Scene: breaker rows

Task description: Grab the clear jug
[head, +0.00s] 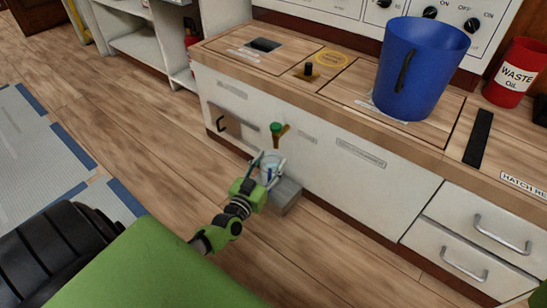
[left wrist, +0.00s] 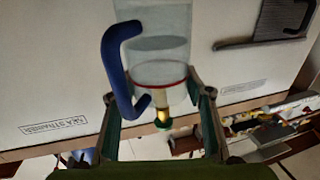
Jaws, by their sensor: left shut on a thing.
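The clear jug (head: 271,167) is small in the head view, in front of the white cabinet and below a green-topped tap (head: 277,128). In the left wrist view the clear jug (left wrist: 160,72) is see-through, with a red line around it and a blue handle (left wrist: 116,68). My left gripper (head: 266,165) is shut on the jug, with one finger on each side of its body in the left wrist view (left wrist: 160,98). The tap shows behind or through the jug there. My right gripper is not in view.
A blue bucket (head: 415,80) and a red waste oil can (head: 515,75) stand on the counter. The wooden floor (head: 140,110) at left is clear.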

